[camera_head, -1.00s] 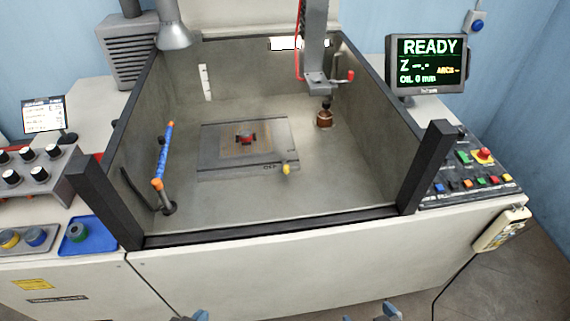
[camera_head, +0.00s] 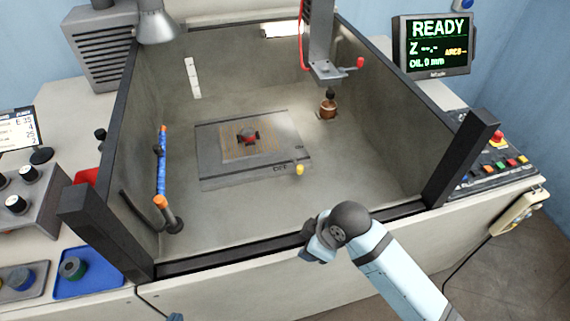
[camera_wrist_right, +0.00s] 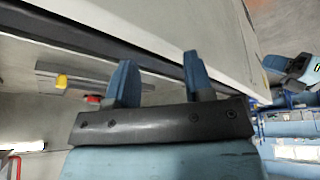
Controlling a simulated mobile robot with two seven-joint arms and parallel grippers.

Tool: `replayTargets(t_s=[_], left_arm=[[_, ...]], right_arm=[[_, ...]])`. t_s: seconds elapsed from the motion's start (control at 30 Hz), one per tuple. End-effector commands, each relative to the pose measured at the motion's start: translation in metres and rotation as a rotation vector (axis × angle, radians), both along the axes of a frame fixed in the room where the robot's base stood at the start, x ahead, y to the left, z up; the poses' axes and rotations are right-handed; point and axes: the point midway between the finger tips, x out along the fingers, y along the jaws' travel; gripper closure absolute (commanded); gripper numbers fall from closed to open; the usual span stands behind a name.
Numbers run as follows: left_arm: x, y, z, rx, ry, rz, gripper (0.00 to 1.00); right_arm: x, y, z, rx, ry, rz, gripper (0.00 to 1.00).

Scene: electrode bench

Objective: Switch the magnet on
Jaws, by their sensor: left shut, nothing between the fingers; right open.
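The grey magnetic chuck (camera_head: 215,175) lies flat on the tank floor, with a ribbed brown top. A yellow-ended knob (camera_head: 299,169) sits at its front right corner, beside small dark lettering too small to read surely. The yellow knob also shows in the right wrist view (camera_wrist_right: 62,81). My right arm reaches in from the lower right to the tank's front rim; its wrist hides the fingers in the head view. In the right wrist view my right gripper (camera_wrist_right: 157,62) is open and empty, apart from the knob. My left gripper (camera_head: 175,317) barely shows at the bottom edge, shut and empty.
A small dark and red part (camera_head: 247,137) sits on the chuck. A copper electrode (camera_head: 327,107) hangs under the machine head (camera_head: 328,70). A blue jointed hose (camera_head: 162,175) stands at the tank's left. The tank's dark front rim (camera_head: 225,262) and corner posts are obstacles.

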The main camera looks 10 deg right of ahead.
Motion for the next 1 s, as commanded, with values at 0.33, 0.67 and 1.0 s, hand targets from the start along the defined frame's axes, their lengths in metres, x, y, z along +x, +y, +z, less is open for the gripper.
replayTargets(t_s=[0.33,0.67,1.0], left_arm=[[-0.004,-0.006,-0.003,-0.009,0.009,-0.001,1.0],[-0.002,0.0,-0.005,0.0,0.008,0.001,1.0],[-0.002,-0.001,-0.004,-0.001,0.005,0.002,1.0]], right_arm=[[0.082,0.029,0.01,-0.135,-0.011,0.486,0.52],[0.192,0.0,0.042,-0.32,0.016,0.915,0.52],[0.261,-0.05,0.088,-0.412,0.062,1.095,0.52]])
